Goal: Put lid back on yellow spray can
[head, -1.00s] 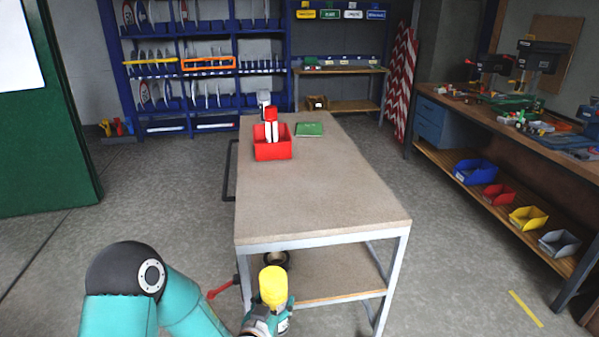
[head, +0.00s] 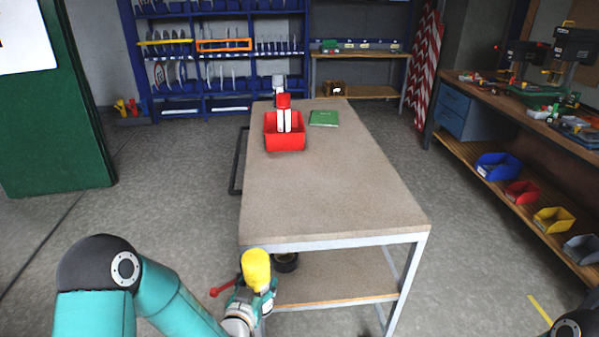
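A yellow rounded piece (head: 256,268) stands up from my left gripper (head: 254,292), in front of the table's near left corner. The gripper appears shut around its lower part. I cannot tell whether this piece is only the lid or the capped top of the yellow spray can. No separate yellow can shows. White cans with red tops (head: 284,112) stand in a red bin (head: 285,143) at the table's far end. My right gripper is out of view; only a dark joint of that arm shows at the bottom right corner.
The table (head: 330,200) is bare in its near half. A green book (head: 323,118) lies beside the bin. A dark round object (head: 285,262) sits on the lower shelf. A workbench (head: 500,180) with coloured bins stands at right; floor is free at left.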

